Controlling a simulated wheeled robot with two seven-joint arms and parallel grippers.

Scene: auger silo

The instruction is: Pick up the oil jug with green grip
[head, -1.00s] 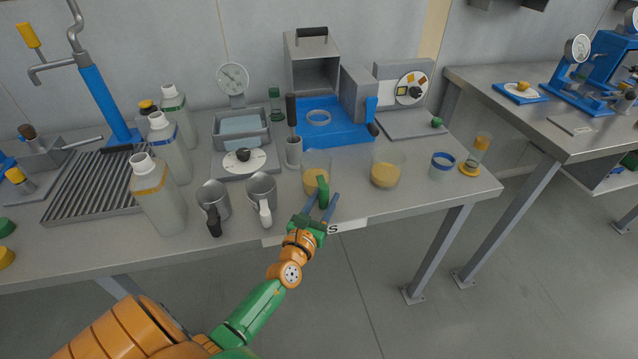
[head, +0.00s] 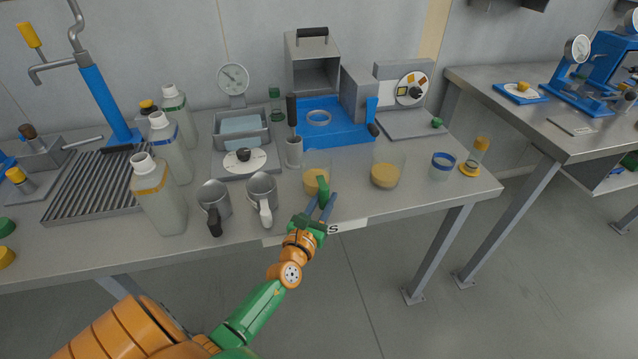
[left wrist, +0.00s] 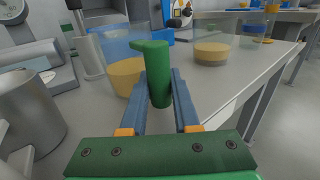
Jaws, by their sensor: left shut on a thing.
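The oil jug with green grip (head: 312,181) is a clear vessel with yellow oil in its lower part. It stands on the bench near the front edge. Its green handle faces me. My left gripper (head: 325,200) has its two blue fingers shut on the green grip. In the left wrist view the green grip (left wrist: 158,80) is between the fingers of the left gripper (left wrist: 160,98), with the jug's clear body (left wrist: 120,62) just behind it. The jug looks upright and on the bench. My right gripper is not in view.
Two metal mugs, one with a black handle (head: 214,203) and one with a white handle (head: 262,192), stand left of the jug. A clear vessel with yellow contents (head: 386,174) and a blue-banded cup (head: 442,166) stand to the right. A scale (head: 244,162) sits behind.

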